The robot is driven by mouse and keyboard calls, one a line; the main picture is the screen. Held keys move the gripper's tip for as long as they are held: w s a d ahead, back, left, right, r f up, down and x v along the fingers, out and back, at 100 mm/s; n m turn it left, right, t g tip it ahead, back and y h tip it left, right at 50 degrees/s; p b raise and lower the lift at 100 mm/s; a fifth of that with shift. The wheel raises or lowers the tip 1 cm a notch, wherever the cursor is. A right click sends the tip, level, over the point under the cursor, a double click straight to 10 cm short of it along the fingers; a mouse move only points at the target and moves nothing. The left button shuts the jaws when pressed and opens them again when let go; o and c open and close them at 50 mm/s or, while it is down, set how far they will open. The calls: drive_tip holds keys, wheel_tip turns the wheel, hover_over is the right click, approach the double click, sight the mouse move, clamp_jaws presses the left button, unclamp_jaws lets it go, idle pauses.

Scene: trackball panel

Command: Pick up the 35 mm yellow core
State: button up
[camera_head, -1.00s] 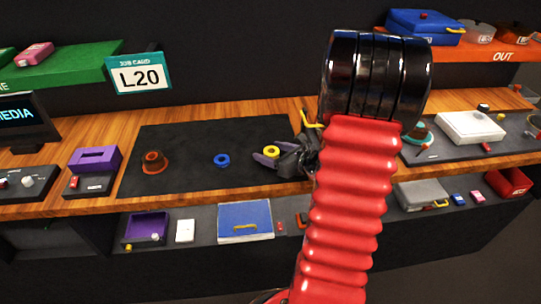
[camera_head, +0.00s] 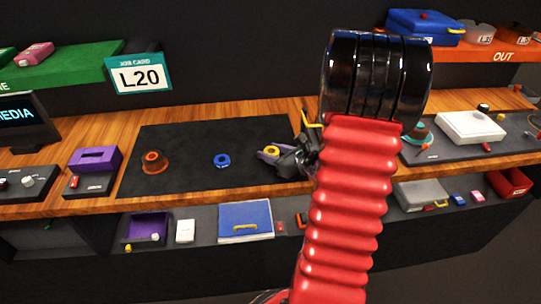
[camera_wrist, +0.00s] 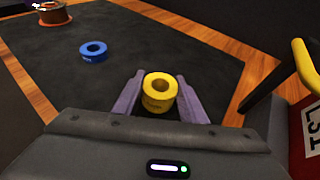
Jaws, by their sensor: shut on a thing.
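The yellow core (camera_head: 271,151), a short ring with a hole through it, sits between the fingers of my gripper (camera_head: 270,155) over the right part of the dark mat. In the wrist view the yellow core (camera_wrist: 159,92) stands upright between the two purple fingers of my gripper (camera_wrist: 157,97), which are shut on it. I cannot tell whether the core touches the mat. A blue core (camera_head: 222,160) lies to its left on the mat; it also shows in the wrist view (camera_wrist: 93,51).
The dark mat (camera_head: 200,140) lies on a wooden bench. A brown and orange spool (camera_head: 154,163) stands at its left. A purple box (camera_head: 94,160) is further left. A white device (camera_head: 470,126) stands at the right. My arm hides part of the bench.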

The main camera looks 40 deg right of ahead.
drive_tip(key=shift+r, duration=0.1)
wheel_tip(320, 180, up, 10)
idle(0.8)
drive_tip(key=shift+w, duration=0.1)
idle(0.4)
